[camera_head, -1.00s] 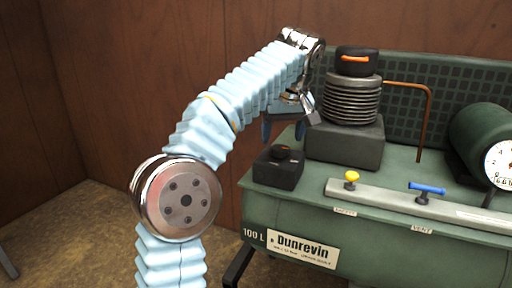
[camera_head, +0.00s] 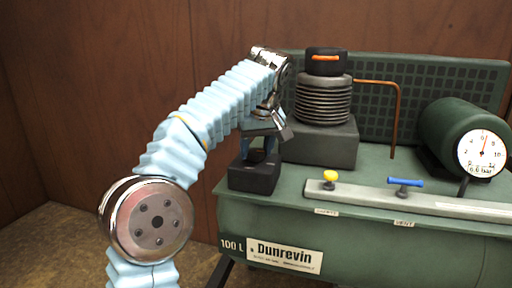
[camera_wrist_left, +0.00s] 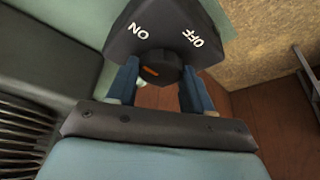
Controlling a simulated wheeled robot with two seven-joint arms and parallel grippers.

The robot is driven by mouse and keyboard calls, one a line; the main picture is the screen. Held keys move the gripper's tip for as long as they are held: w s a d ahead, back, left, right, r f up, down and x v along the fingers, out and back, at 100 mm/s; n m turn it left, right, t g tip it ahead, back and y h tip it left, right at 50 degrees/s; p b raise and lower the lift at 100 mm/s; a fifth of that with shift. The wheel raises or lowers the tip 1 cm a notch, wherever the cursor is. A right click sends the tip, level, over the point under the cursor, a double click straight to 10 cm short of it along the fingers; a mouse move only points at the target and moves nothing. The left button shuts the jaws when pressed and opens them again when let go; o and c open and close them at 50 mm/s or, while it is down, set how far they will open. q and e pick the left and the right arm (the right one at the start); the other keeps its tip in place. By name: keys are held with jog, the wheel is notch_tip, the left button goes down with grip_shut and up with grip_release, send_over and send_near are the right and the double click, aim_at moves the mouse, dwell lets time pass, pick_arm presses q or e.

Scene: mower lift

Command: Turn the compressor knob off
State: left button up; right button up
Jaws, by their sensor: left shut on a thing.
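The compressor knob (camera_wrist_left: 160,68) is a small black dial with an orange mark, on a black switch box (camera_head: 253,179) at the left end of the green compressor (camera_head: 340,205). In the head view the fingers mostly hide the knob. My right gripper is not in view.
Behind the box stands the dark motor block with its ribbed cylinder (camera_head: 323,100). A yellow valve (camera_head: 330,177) and a blue-handled valve (camera_head: 405,182) sit on a rail to the right, with a pressure gauge (camera_head: 482,154) beyond. Wooden walls (camera_head: 110,90) stand behind.

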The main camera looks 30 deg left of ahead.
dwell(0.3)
pick_arm(q)
jog(key=m+p, duration=0.1)
jog(key=m, duration=0.1)
jog(key=m+t+h+p, duration=0.1)
jog(key=m, duration=0.1)
jog(key=shift+s+a+r+m, duration=0.1)
jog(key=shift+a+r+m, duration=0.1)
jog(key=shift+m, duration=0.2)
jog(key=m+h+p, duration=0.1)
jog(key=m, duration=0.2)
jog(key=shift+f+m+t+h, duration=0.1)
jog(key=shift+m+t+h, duration=0.2)
jog(key=shift+h, duration=0.1)
jog(key=m+h, duration=0.1)
jog(key=m, duration=0.3)
jog(key=shift+a+m+h+p, duration=0.15)
jog(key=shift+m+h+p, duration=0.15)
jog(key=shift+h+p, duration=0.1)
jog(key=m, duration=0.2)
jog(key=m+g+h, duration=0.1)
jog(key=m, duration=0.1)
jog(key=shift+m+h, duration=0.3)
jog(key=shift+m, duration=0.1)
jog(key=shift+a, duration=0.1)
jog(key=shift+c, duration=0.2)
jog(key=o, duration=1)
jog(key=shift+o, duration=0.2)
